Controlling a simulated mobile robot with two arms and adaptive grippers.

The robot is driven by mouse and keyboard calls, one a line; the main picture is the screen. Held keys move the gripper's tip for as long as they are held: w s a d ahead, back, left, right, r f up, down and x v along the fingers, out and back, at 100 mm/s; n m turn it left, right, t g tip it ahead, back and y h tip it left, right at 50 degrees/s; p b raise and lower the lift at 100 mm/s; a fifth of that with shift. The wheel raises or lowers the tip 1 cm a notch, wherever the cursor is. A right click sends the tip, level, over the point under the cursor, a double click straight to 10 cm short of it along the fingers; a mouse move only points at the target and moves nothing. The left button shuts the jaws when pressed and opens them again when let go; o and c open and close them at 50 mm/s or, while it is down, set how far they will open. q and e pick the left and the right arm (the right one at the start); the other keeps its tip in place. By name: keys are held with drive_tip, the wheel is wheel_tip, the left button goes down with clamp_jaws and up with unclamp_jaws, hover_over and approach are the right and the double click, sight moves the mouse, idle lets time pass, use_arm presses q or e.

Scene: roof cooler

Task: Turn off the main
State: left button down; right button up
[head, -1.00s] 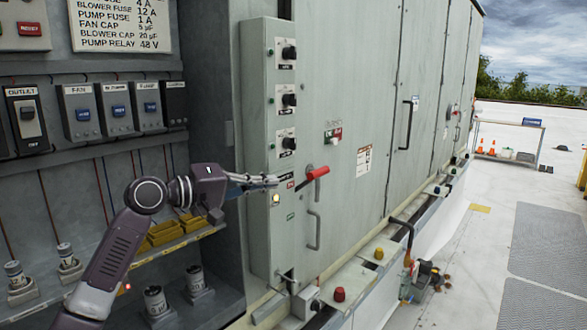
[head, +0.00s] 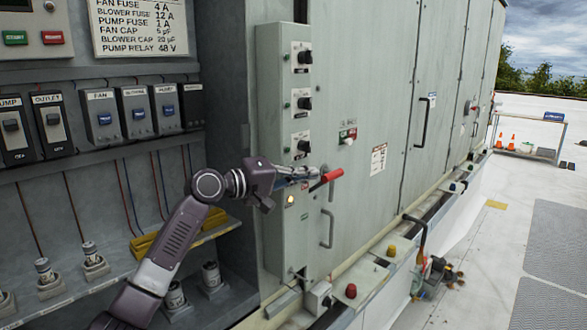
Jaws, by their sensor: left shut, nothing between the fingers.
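The main switch is likely the red-handled lever (head: 327,179) on the side of the narrow grey control box (head: 275,235); its label is too small to read. The red handle points up and to the right. A small yellow light (head: 291,200) glows on the box just below. My left gripper (head: 310,172) is shut and empty, its fingertips at or just in front of the lever's left end. I cannot tell whether they touch. My right gripper is not in view.
Several rotary knobs (head: 304,104) sit above on the same box. A grey door handle (head: 328,229) is below the lever. At left an open cabinet holds a row of breakers (head: 103,116) and a yellow tray (head: 146,243).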

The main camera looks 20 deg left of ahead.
use_arm(q)
drive_tip(key=shift+x, duration=1.05)
